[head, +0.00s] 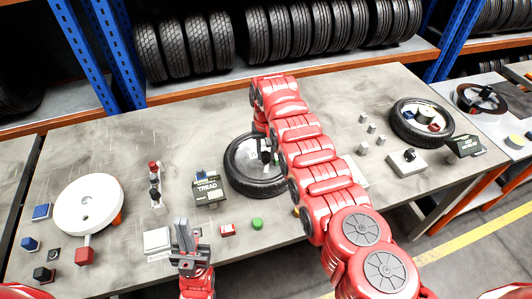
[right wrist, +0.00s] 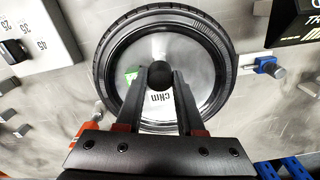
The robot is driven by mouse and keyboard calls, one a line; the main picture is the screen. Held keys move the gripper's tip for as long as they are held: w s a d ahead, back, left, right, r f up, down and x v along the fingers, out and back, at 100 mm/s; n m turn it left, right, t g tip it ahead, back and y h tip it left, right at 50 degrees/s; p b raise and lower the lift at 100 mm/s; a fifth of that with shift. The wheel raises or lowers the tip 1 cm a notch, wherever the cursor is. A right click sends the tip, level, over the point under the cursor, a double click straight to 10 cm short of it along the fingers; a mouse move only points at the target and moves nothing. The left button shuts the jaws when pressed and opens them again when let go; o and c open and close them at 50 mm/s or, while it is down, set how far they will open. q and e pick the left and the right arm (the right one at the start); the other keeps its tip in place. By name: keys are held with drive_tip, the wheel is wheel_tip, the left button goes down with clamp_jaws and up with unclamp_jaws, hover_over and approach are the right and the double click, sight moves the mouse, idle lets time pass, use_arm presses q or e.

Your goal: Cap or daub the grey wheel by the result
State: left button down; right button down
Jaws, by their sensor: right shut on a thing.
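The grey wheel (head: 240,180) is a black tyre with a grey disc, lying flat mid-table and partly covered by my right arm. In the right wrist view the grey disc (right wrist: 205,75) carries a green patch (right wrist: 131,73) and a white label with dark letters. My right gripper (right wrist: 158,88) is shut on a round black knob (right wrist: 158,72) over the disc; whether the knob touches the disc cannot be told. A green cap (head: 257,224) and a red block (head: 227,230) lie in front of the wheel. My left gripper (head: 184,226) is left of them; its finger gap is unclear.
A TREAD box (head: 208,190) stands just left of the wheel. A white round plate (head: 88,203) and several small blocks are at the left. Another tyre (head: 405,132) with coloured pieces lies at the right, near a grey box with a black knob (head: 407,161). Tyre racks stand behind.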

sight(266, 154)
drive_tip(key=shift+f+b, duration=1.5)
drive_tip(key=shift+f, duration=0.25)
drive_tip(key=shift+c, duration=2.2)
unclamp_jaws()
drive_tip(key=shift+r, duration=0.1)
wheel_tip(266, 154, up, 9)
drive_tip(key=b, duration=0.3)
wheel_tip(266, 154, up, 2)
drive_tip(key=shift+r, duration=0.15)
wheel_tip(266, 154, up, 6)
drive_tip(key=p, duration=0.6)
